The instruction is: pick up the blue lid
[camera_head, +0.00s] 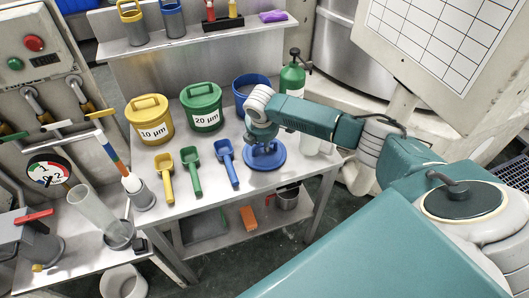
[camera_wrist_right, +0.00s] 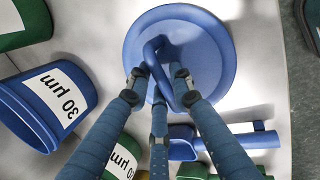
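The blue lid (camera_head: 262,162) lies flat on the steel table near its right front part. It is a round disc with a raised bar handle, and it fills the upper middle of the right wrist view (camera_wrist_right: 212,50). My right gripper (camera_head: 264,143) is directly over the lid. In the right wrist view its three blue fingers (camera_wrist_right: 160,88) stand around the handle, one on each side and one below. The gaps are too small to tell whether they grip it. My left gripper is not in view.
An open blue bucket (camera_head: 250,84) marked 30 µm stands behind the lid. Lidded yellow (camera_head: 150,125) and green (camera_head: 203,112) buckets stand to its left. Yellow, green and blue (camera_head: 227,160) scoops lie left of the lid. A green bottle (camera_head: 292,78) stands behind my right arm.

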